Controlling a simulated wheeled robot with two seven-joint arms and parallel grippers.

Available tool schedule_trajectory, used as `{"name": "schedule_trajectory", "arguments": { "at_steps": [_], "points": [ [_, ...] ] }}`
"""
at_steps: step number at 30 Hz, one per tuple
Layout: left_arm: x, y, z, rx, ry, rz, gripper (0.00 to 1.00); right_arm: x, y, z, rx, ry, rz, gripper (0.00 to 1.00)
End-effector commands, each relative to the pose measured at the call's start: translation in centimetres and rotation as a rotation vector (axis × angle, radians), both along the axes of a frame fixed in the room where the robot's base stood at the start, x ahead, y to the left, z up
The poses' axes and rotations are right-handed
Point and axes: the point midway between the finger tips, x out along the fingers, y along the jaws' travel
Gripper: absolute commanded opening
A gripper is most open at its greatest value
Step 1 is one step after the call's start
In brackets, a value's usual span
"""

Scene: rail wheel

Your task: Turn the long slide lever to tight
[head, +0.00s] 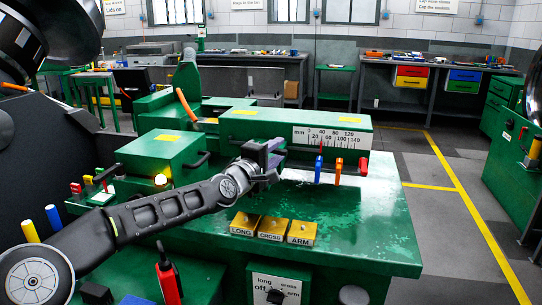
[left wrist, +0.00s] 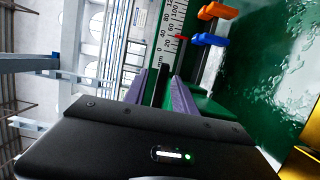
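Upright levers stand at the front of the green machine below its white millimetre scale (head: 332,138): a blue lever (head: 318,168) and an orange lever (head: 337,173). A red piece (head: 363,166) is at their right. I cannot read which is the long slide lever. In the left wrist view the blue lever (left wrist: 209,40) and orange lever (left wrist: 217,11) lie ahead, right of the fingers. My left gripper (head: 272,157) is left of the blue lever, apart from it. Its purple fingers (left wrist: 160,85) are spread, with a dark bar visible between them. My right gripper is not in view.
Yellow blocks marked LONG (head: 243,224), CROSS (head: 271,228) and ARM (head: 302,232) sit on the green table front. A selector panel (head: 274,290) is below. A green box (head: 160,152) is behind my left forearm. The green surface right of the levers is clear.

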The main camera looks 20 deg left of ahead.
Motion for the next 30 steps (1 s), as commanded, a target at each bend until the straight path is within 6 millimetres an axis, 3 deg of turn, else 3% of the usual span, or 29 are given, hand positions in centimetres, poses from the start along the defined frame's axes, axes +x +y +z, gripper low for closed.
{"name": "schedule_trajectory", "arguments": {
  "at_steps": [18, 30],
  "points": [
    [-6.1, 2.0, -0.1, 0.0, 0.0, 0.005, 0.33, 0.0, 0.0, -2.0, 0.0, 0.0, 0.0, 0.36],
    [-7.4, 2.0, 0.0, 0.001, 0.0, 0.0, 0.33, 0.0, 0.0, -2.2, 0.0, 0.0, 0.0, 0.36]
  ]
}}
